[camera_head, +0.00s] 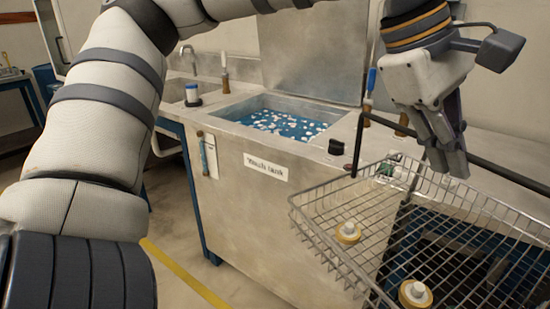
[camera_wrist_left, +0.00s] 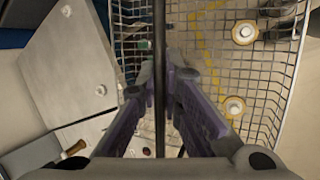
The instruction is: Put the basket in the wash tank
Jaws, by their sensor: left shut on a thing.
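The wire basket (camera_head: 318,234) hangs at the lower right of the head view, its right part cut off. It holds round white-and-brass parts (camera_head: 348,232) and a small green board (camera_head: 388,168). My left gripper (camera_head: 447,160) is shut on the basket's dark handle bar (camera_head: 505,172). In the left wrist view the bar (camera_wrist_left: 160,35) runs between the fingers (camera_wrist_left: 160,85), with the basket mesh (camera_wrist_left: 200,45) behind. The wash tank (camera_head: 312,108) is open, left of the basket, with blue liquid and white flecks inside. My right gripper is not in view.
The tank's raised lid (camera_head: 315,50) stands behind the opening. A black knob (camera_head: 336,147) and upright tools (camera_head: 369,90) stand on the counter right of the tank.

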